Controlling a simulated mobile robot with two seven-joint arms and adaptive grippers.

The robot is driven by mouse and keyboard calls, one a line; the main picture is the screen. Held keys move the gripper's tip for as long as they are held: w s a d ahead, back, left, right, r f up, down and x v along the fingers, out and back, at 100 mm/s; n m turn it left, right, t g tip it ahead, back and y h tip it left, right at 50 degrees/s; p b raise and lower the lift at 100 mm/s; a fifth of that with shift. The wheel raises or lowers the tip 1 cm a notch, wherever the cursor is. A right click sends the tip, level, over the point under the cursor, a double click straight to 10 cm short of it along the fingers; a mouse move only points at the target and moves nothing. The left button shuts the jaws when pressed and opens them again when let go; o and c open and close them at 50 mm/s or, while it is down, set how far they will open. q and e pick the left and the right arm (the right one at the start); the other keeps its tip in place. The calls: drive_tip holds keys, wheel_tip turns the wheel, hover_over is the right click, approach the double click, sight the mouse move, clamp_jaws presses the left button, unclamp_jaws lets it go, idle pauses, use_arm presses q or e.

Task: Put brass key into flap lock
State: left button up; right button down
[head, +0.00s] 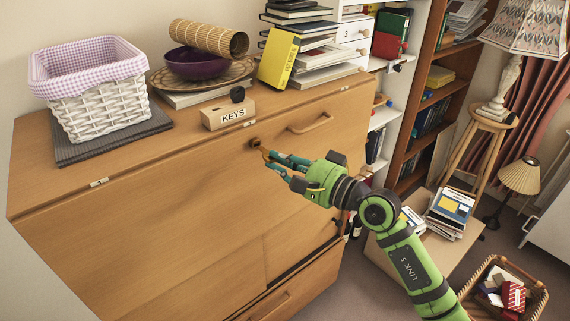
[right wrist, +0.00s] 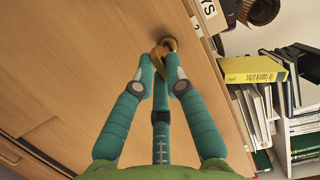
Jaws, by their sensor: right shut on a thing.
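The brass key (right wrist: 158,54) is held between the fingertips of my right gripper (head: 271,161), which is shut on it. The right gripper also shows in the right wrist view (right wrist: 162,72). The flap lock (head: 255,143) is a dark round fitting near the top of the wooden bureau flap (head: 190,185). The key is right at the lock (right wrist: 169,43) and appears to touch it. The fingers partly hide the key, so I cannot tell whether its tip is inside. My left gripper is not in view.
A wooden KEYS holder (head: 228,116) stands on the bureau top above the lock. A wooden handle (head: 310,123) is on the flap to the right. A white basket (head: 95,90), a purple bowl (head: 197,63) and a yellow book (head: 279,59) are on top.

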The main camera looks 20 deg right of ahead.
idle(0.5)
idle(0.3)
drive_tip(key=shift+w+a+b, duration=0.3)
drive_tip(key=shift+w+b, duration=0.1)
drive_tip(key=shift+w, duration=0.4)
drive_tip(key=shift+w+a+b, duration=0.25)
drive_tip(key=shift+w+b, duration=0.15)
drive_tip(key=shift+w, duration=0.4)
idle(1.9)
drive_tip(key=c, duration=1.4)
unclamp_jaws()
drive_tip(key=shift+c, duration=0.2)
drive_tip(key=o, duration=0.6)
drive_tip(key=shift+c, duration=0.2)
